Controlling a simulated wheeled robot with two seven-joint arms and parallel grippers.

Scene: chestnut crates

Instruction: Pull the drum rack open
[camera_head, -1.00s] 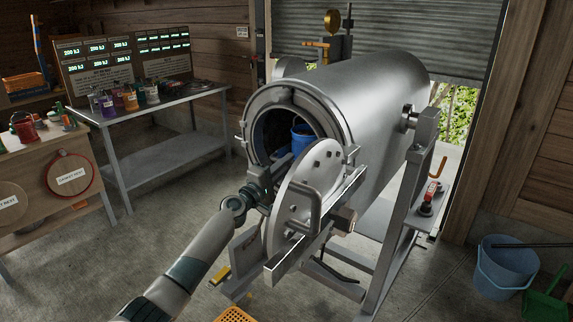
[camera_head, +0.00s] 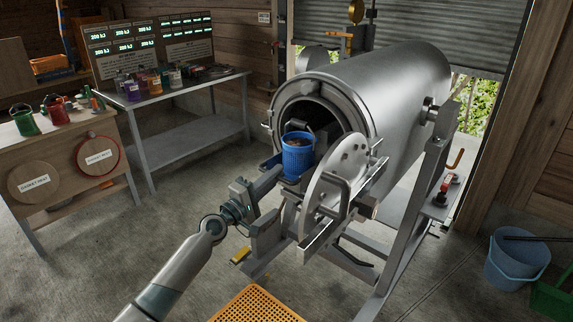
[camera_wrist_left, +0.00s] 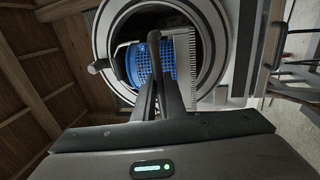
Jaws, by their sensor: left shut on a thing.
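The large steel drum (camera_head: 380,88) stands with its round mouth open and its round door (camera_head: 330,190) swung out to the right. A blue basket (camera_head: 298,158) sits at the mouth, partly outside it, on the rack, which is mostly hidden. My left gripper (camera_head: 268,182) is in front of the mouth, left of the door. In the left wrist view, its fingers (camera_wrist_left: 160,92) are shut on the rack's dark upright handle (camera_wrist_left: 154,45), with the blue basket (camera_wrist_left: 133,66) behind it. My right gripper is not in view.
An orange perforated crate (camera_head: 255,304) lies on the floor in front. A bench with bottles (camera_head: 205,82) and a wooden table (camera_head: 60,145) stand at the left. A pale blue bucket (camera_head: 512,260) is at the right.

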